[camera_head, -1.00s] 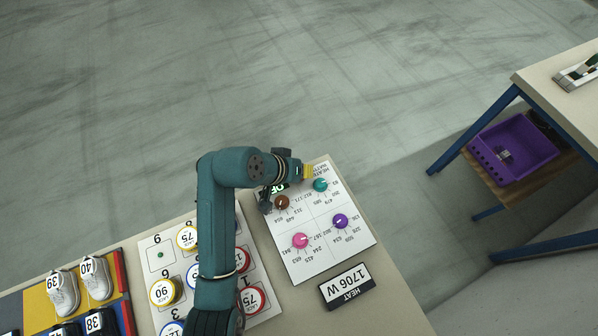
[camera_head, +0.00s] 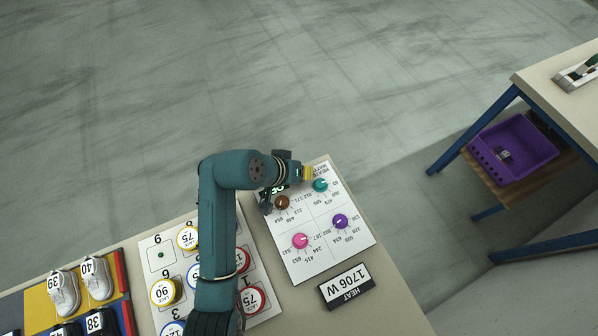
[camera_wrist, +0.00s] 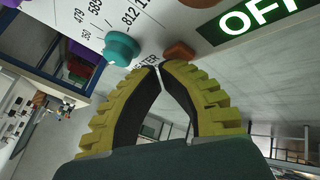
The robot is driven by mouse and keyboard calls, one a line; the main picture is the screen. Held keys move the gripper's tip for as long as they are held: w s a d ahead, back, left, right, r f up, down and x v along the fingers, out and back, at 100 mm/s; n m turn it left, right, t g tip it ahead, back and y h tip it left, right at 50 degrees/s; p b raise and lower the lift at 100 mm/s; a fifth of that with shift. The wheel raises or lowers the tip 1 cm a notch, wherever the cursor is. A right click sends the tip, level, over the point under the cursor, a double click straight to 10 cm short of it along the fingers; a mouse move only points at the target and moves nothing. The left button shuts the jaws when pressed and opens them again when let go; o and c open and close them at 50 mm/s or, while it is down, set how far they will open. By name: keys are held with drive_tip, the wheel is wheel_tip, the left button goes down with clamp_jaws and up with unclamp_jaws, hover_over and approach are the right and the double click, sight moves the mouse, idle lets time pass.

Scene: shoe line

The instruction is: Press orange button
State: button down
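The orange button (camera_wrist: 179,51) is a small block on the white panel in the wrist view, beside the green OFF display (camera_wrist: 262,14). My gripper (camera_wrist: 158,67) has yellow ribbed fingers with dark inner pads. Their tips meet just below and left of the orange button in the picture. I cannot tell whether they touch it. In the head view my gripper (camera_head: 309,172) is at the far edge of the white heater panel (camera_head: 318,258), and the orange button is hidden there.
A teal knob (camera_head: 320,185) is close to my fingertips. Brown (camera_head: 282,202), purple (camera_head: 340,221) and pink (camera_head: 300,241) knobs stand on the panel, with a 1706 W display (camera_head: 347,286) in front. Round numbered pieces and shoes are to the left.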

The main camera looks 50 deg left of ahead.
idle(0.4)
drive_tip(key=shift+r+p, duration=0.35)
drive_tip(key=shift+p, duration=0.45)
wheel_tip(320, 180, up, 6)
drive_tip(key=p, duration=0.7)
drive_tip(key=shift+r, duration=0.1)
